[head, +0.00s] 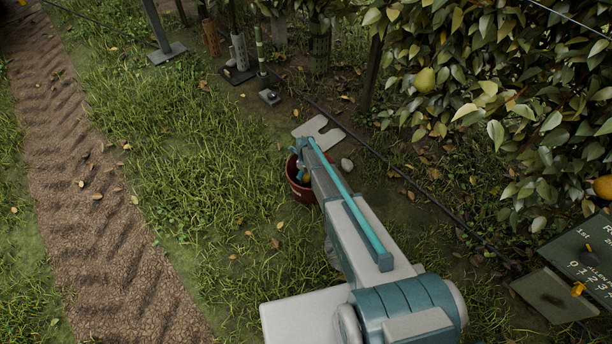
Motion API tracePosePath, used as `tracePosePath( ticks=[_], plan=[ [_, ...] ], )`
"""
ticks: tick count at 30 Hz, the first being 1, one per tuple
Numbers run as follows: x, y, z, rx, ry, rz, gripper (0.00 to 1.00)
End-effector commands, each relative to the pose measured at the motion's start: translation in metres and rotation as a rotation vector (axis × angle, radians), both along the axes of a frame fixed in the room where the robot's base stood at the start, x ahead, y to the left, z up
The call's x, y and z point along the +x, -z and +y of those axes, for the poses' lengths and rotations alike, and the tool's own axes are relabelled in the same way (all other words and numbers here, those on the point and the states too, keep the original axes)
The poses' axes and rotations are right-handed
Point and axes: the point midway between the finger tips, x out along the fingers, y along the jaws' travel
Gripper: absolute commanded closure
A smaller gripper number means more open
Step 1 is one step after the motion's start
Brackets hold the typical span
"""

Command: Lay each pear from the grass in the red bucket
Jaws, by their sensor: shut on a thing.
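The red bucket (297,191) stands on the grass near the middle of the head view, partly covered by my arm. My gripper (304,177) points down at the bucket's mouth, mostly hidden behind my forearm. It is shut on a pear, of which only a small yellowish bit shows between the fingers. I cannot tell how deep the pear is inside the bucket or whether it touches anything there. I make out no pear clearly on the grass.
A pear (425,80) hangs in the leafy tree at the upper right, and an orange-yellow fruit (603,187) is at the right edge. A pale notched slab (318,131) lies behind the bucket. A dark hose (420,190) crosses the ground. A green sign (585,255) stands lower right.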

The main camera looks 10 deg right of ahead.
Motion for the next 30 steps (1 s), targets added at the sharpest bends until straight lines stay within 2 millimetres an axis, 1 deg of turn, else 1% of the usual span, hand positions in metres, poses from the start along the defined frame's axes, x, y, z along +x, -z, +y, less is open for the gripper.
tracePosePath(
  ticks=[22, 28, 29, 30],
  plan=[
    [0.0001, 0.0079, 0.0001, 0.0, 0.0, 0.0, 0.66],
    [0.0, 0.0075, 0.0, 0.0, 0.0, 0.0, 0.66],
    [0.0, 0.0075, 0.0, 0.0, 0.0, 0.0, 0.26],
    [0.0, 0.0075, 0.0, 0.0, 0.0, 0.0, 0.19]
  ],
)
